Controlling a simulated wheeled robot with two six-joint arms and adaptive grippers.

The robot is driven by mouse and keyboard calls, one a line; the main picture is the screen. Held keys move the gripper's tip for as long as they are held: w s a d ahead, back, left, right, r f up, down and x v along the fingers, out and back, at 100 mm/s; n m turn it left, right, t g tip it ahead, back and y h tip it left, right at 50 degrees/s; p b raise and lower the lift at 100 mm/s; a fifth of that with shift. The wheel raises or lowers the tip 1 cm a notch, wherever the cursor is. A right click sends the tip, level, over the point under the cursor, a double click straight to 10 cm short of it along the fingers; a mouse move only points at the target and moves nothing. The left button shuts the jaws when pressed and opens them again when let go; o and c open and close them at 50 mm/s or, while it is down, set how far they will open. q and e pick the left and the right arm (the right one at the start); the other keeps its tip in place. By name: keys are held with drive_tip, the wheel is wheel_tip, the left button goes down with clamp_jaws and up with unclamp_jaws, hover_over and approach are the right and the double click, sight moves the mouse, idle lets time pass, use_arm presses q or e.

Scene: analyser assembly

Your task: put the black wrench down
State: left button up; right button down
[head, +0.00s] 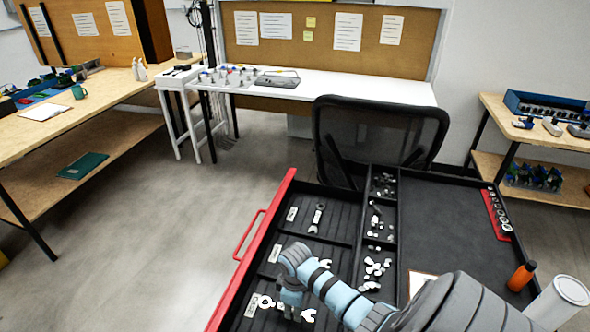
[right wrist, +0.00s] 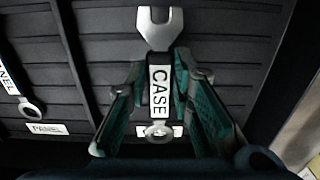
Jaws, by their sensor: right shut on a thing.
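My right gripper (right wrist: 166,80) is shut on a wrench (right wrist: 158,30) with a white label reading CASE. Its fork end is pale grey metal, its ring end faces my wrist, and black shows little around the label. It lies low over the ribbed black tray floor, and I cannot tell whether it touches. In the head view the right gripper (head: 290,300) is over the front compartment of the open red-edged drawer (head: 270,222), with the wrench's fork end (head: 307,314) showing beside it. A white name plate (right wrist: 172,131) lies partly hidden under the ring. My left gripper is not in view.
Another wrench (head: 317,215) lies in the far compartment, and one labelled PANEL (right wrist: 28,108) lies left of mine. Dividers separate the compartments. Small white parts (head: 377,268) fill the middle bins. An orange bottle (head: 522,276) and a white canister (head: 560,300) stand at right.

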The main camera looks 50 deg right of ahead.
wheel_tip(320, 180, down, 3)
drive_tip(key=shift+b, duration=0.45)
drive_tip(key=shift+r, duration=0.1)
drive_tip(key=c, duration=1.4)
unclamp_jaws()
wheel_tip(320, 180, up, 11)
drive_tip(key=p, duration=0.4)
drive_tip(key=shift+r+p, duration=0.15)
drive_tip(key=shift+p, duration=0.15)
drive_tip(key=shift+r, duration=0.4)
